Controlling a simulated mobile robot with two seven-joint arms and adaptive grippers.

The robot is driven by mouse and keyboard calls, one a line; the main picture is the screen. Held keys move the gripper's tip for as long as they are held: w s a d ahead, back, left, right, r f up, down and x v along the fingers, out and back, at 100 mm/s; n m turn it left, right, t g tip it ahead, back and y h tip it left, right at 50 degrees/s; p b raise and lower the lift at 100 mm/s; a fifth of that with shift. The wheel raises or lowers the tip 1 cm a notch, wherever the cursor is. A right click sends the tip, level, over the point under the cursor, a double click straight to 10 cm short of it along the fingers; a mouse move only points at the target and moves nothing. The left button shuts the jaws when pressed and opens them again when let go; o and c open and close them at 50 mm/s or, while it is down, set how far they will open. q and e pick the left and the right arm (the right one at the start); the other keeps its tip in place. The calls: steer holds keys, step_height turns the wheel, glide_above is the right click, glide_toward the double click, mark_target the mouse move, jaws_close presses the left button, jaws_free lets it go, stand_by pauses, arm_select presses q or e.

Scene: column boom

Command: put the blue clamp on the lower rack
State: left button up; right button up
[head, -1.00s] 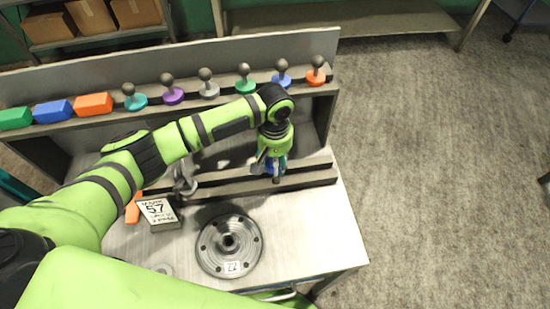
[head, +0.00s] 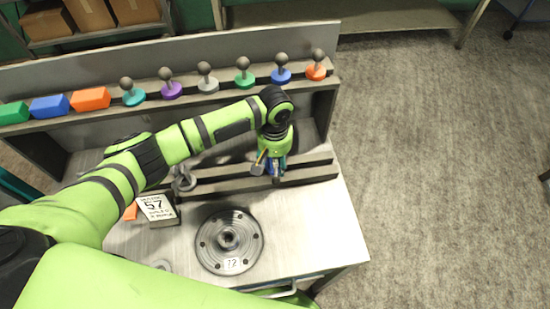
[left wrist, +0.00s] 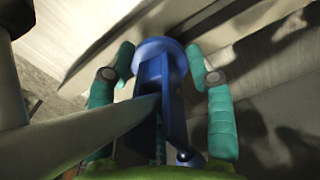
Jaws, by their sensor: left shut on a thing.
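The blue clamp (left wrist: 155,85) stands between the teal fingers of my left gripper (left wrist: 160,72) in the left wrist view, with its round blue end away from me and a grey bar across its left side. In the head view my left gripper (head: 271,165) points down at the right part of the lower rack (head: 222,188), a pair of dark slats. It is shut on the clamp, which is mostly hidden there by the fingers. I cannot tell whether the clamp touches the slats. My right gripper is not in view.
A grey clamp (head: 184,180) sits at the lower rack to the left. The upper shelf (head: 215,98) bears coloured knobs and blocks. A round metal flange (head: 228,243) and a block marked 57 (head: 157,209) are on the bench in front. Open floor lies right.

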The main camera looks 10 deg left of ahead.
arm_select(q)
steer(key=shift+f+b, duration=0.5)
steer(key=shift+f, duration=0.6)
steer(key=o, duration=0.9)
steer(key=shift+r, duration=0.1)
steer(key=shift+r+p, duration=1.45)
steer(key=shift+p, duration=0.3)
steer(key=shift+r+p, duration=0.9)
steer(key=shift+r, duration=1.35)
